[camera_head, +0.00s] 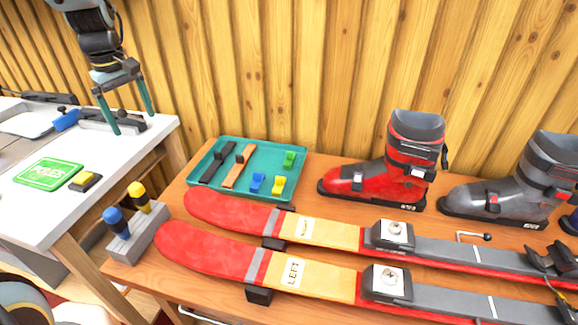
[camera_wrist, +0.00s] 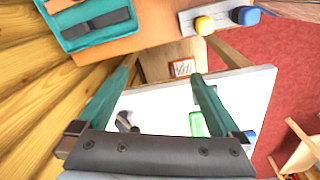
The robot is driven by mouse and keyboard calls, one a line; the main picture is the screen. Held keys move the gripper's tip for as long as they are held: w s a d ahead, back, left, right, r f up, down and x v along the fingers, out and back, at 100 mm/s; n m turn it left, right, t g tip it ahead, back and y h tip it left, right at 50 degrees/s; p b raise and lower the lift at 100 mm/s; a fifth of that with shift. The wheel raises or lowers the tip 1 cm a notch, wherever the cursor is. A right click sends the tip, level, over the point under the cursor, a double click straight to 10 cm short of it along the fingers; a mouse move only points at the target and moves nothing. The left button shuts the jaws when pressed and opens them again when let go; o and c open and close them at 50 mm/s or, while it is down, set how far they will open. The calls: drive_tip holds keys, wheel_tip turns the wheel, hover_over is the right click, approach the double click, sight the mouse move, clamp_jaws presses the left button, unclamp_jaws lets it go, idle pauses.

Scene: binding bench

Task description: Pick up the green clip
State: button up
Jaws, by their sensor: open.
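The green clip (camera_head: 289,159) lies in the teal tray (camera_head: 267,156), near its right end at the back. A yellow clip (camera_head: 278,185) and a blue clip (camera_head: 257,182) lie in front of it. My gripper (camera_head: 134,122) is open and empty, pointing down above the white table, well left of the tray. In the wrist view my gripper (camera_wrist: 163,68) shows both fingers apart with nothing between them. Part of the tray (camera_wrist: 75,42) shows there at the upper left; the green clip does not show.
Black and orange straps (camera_head: 238,166) share the tray. Red skis (camera_head: 215,250) lie in front of it, and a red boot (camera_head: 370,177) stands to its right. A screwdriver holder (camera_head: 137,240) stands at the bench's left corner. The wooden wall (camera_head: 250,80) rises close behind.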

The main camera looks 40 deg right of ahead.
drive_tip(key=w+d+f+n+b, duration=0.15)
drive_tip(key=d+f, duration=0.25)
drive_tip(key=d, duration=0.7)
drive_tip(key=n+b, duration=0.3)
drive_tip(key=b, duration=0.2)
hover_over(290, 152)
drive_tip(key=shift+g+y, duration=0.3)
drive_tip(key=shift+g, duration=0.1)
wheel_tip(290, 152, down, 10)
drive_tip(key=shift+w+a+r, duration=0.1)
wheel_tip(290, 152, down, 10)
drive_tip(key=shift+f+p, duration=0.25)
drive_tip(key=shift+p, duration=0.85)
drive_tip(key=shift+c, duration=0.4)
drive_tip(key=c, duration=0.9)
